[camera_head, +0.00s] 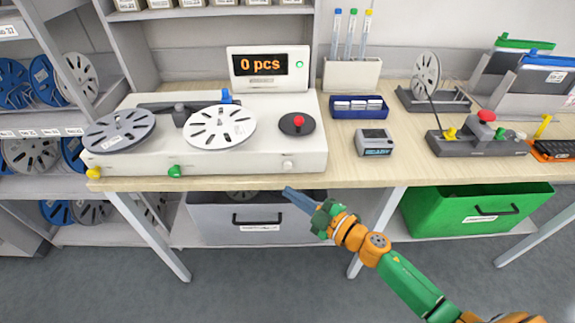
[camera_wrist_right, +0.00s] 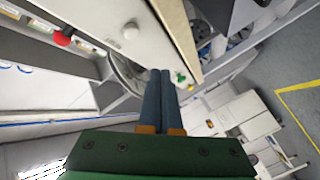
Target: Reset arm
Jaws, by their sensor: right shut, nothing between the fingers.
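My right gripper (camera_head: 297,198) is in front of the workbench's front edge, a little below the bench top, over the grey drawer bin. Its two blue fingers are together and empty; they also show in the right wrist view (camera_wrist_right: 160,76). The right arm comes in from the lower right, with green and orange links. My left gripper is not in the head view.
The bench (camera_head: 350,176) carries a white counting machine (camera_head: 270,160) with two reels, a small grey device (camera_head: 374,143) and a blue tray (camera_head: 359,112). Below are a grey bin (camera_head: 255,231) and a green bin (camera_head: 477,222). Reel shelves stand left.

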